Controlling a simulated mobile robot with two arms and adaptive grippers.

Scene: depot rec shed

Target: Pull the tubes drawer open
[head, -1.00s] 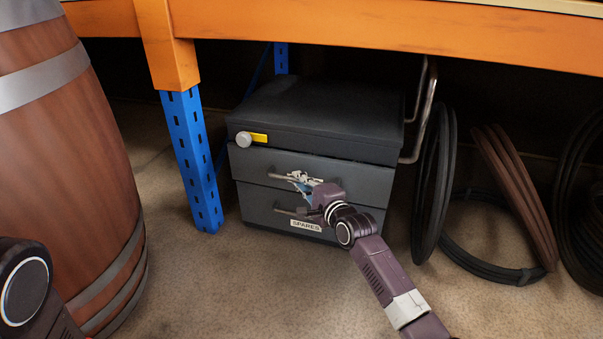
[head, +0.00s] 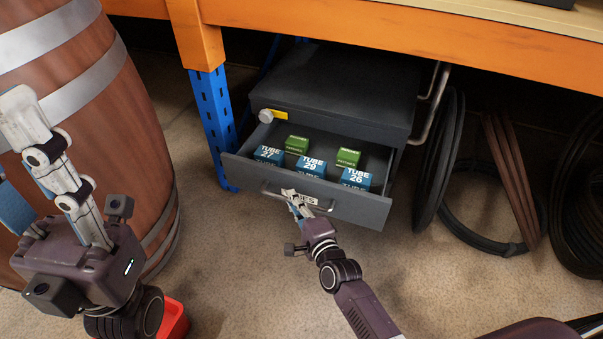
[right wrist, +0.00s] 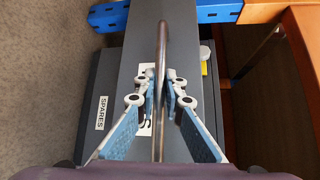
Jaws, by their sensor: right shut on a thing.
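The tubes drawer (head: 345,205) is the upper drawer of a dark grey cabinet (head: 340,85). It stands well out and shows blue boxes marked TUBE (head: 311,166) and green boxes (head: 297,144) inside. Its label is mostly hidden by my fingers. My right gripper (head: 297,198) is shut on the bar handle (head: 268,189) at the drawer's front. In the right wrist view the fingers (right wrist: 160,88) close on both sides of the handle (right wrist: 161,45). My left gripper (head: 25,160) is raised at the left, its fingers apart and empty.
An orange bench (head: 420,45) with a blue leg (head: 212,120) stands over the cabinet. A wooden barrel (head: 100,125) is at the left. Cable coils (head: 500,190) are on the right. A red object (head: 175,318) shows partly behind my left arm. The floor before the drawer is clear.

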